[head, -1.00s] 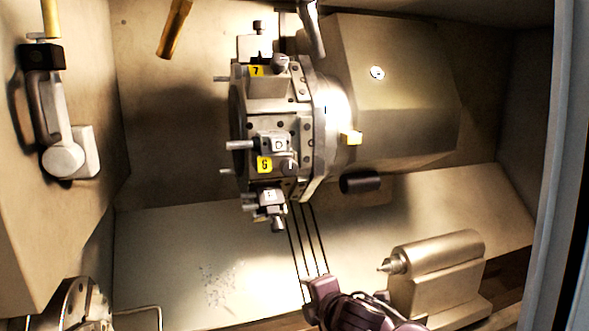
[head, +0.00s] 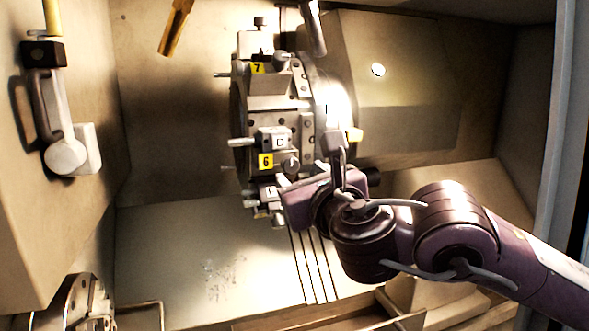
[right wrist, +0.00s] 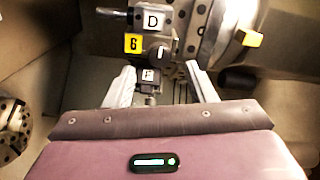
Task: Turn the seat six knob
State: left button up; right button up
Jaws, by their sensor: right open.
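The seat six knob (head: 291,163) is a small dark round knob with a pale line, right of the yellow 6 label (head: 265,161) on the tool turret (head: 283,105). In the right wrist view the knob (right wrist: 161,53) shows below the D block, its pale line roughly upright. My right gripper (head: 284,185) is just below and in front of it. In the right wrist view its two pale fingers (right wrist: 160,80) are spread wide, with the knob ahead between their lines and no visible contact. My left gripper is not in view.
A block marked with a letter (right wrist: 148,75) sits below the knob, between the finger lines. The D block (head: 280,141) is just above. A yellow piece (head: 355,135) and a dark cylinder (right wrist: 238,78) lie to the right. A chuck (head: 88,305) is at lower left.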

aim_at(292, 166)
jog(key=shift+p+x, duration=0.3)
jog(key=shift+x, duration=2)
jog(key=shift+c, duration=0.2)
jog(key=c, duration=0.9)
